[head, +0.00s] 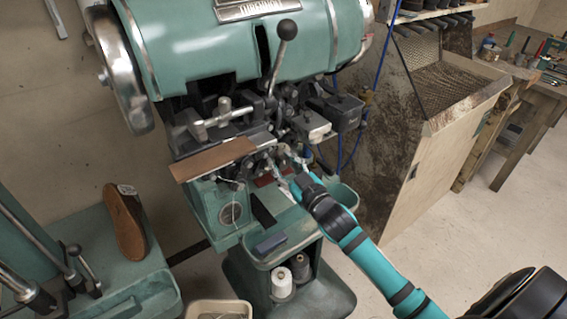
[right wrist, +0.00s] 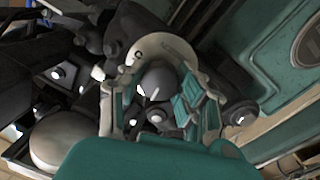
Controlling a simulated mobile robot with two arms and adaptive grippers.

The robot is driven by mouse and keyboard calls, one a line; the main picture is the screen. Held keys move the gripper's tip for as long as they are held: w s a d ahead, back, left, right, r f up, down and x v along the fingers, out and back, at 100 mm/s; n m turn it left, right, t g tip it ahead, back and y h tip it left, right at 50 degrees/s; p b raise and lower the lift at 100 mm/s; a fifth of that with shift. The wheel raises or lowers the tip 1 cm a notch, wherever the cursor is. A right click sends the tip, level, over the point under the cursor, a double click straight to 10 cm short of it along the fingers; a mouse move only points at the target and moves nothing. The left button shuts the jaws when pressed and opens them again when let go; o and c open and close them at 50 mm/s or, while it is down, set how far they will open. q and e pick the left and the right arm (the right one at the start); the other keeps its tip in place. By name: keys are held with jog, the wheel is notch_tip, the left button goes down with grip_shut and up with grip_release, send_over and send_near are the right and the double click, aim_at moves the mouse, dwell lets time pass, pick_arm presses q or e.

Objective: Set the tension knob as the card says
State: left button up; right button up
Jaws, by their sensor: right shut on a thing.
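The sole stitcher (head: 225,45) is a large green machine with dark metal workings below its head. My right gripper (head: 281,166) reaches in from the lower right to the workings beside the brown board (head: 213,159). In the right wrist view, my right gripper (right wrist: 150,96) is shut on a dark round knob (right wrist: 157,80) with a white line on its face. A pale curved plate (right wrist: 174,46) with a small dark mark lies behind the knob. In the head view the fingers hide the knob. I cannot make out a card. My left gripper is out of view.
A black ball-topped lever (head: 286,30) rises above the workings. A brown shoe sole (head: 126,222) stands on the green bench at left. Thread spools (head: 282,281) sit in the machine's base. A wooden bin (head: 440,125) stands at right, with clear floor before it.

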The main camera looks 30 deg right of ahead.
jog(key=n, duration=0.3)
jog(key=shift+n, duration=2.2)
jog(key=o, duration=1.2)
jog(key=shift+c, duration=0.2)
jog(key=s+d, duration=0.1)
jog(key=s, duration=1.1)
jog(key=shift+f, duration=0.3)
